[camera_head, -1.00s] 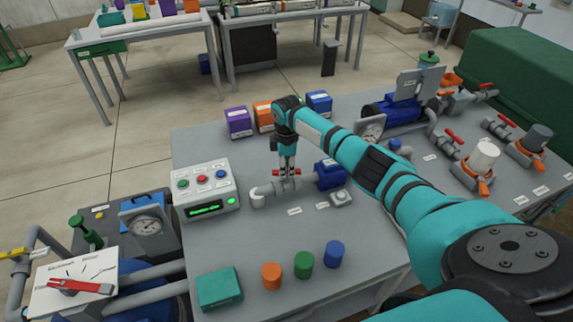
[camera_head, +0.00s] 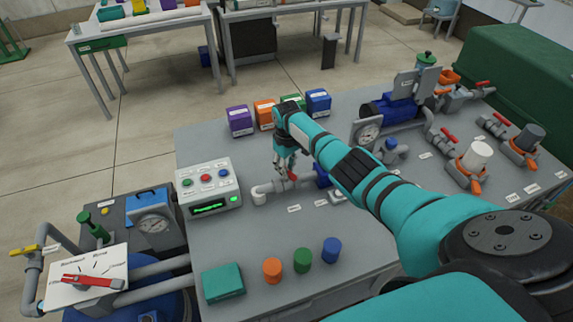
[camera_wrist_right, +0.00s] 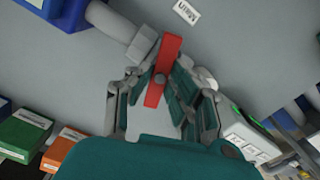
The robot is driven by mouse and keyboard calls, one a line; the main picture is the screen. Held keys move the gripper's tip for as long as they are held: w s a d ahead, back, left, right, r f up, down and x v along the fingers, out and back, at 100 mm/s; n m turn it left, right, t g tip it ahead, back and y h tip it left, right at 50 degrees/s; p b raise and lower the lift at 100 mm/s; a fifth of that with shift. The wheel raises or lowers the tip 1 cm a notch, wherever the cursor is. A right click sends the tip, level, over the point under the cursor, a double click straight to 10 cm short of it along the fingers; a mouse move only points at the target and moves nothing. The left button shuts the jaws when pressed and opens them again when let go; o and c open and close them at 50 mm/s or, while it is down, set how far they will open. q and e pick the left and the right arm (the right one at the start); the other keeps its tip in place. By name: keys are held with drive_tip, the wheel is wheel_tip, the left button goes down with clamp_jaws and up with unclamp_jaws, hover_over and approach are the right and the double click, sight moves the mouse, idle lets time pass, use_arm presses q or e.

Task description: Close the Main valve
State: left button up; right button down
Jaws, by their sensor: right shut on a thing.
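The Main valve has a red lever handle (camera_wrist_right: 169,56) on a grey pipe, with a label reading "Main" (camera_wrist_right: 187,12) beside it in the right wrist view. The handle lies roughly crosswise to the pipe there. In the head view the red handle (camera_head: 293,177) shows only partly, beside my right gripper (camera_head: 286,171). My right gripper (camera_wrist_right: 163,90) is shut on the handle, with its fingers on either side of it. The gripper hides part of the valve in the head view. My left gripper is not in view.
A control box (camera_head: 208,187) with buttons stands left of the valve. A blue pump (camera_wrist_right: 50,8) joins the pipe on the other side. Purple (camera_head: 239,121) and orange (camera_head: 265,112) boxes stand behind. Other red-handled valves are at the right. Several coloured cylinders stand in front.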

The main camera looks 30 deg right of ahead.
drive_tip(key=shift+w+r+m+p, duration=0.15)
drive_tip(key=shift+m+p, duration=0.35)
drive_tip(key=shift+m, duration=1.5)
drive_tip(key=c, duration=1.2)
unclamp_jaws()
drive_tip(key=shift+c, duration=0.2)
wheel_tip(320, 180, up, 12)
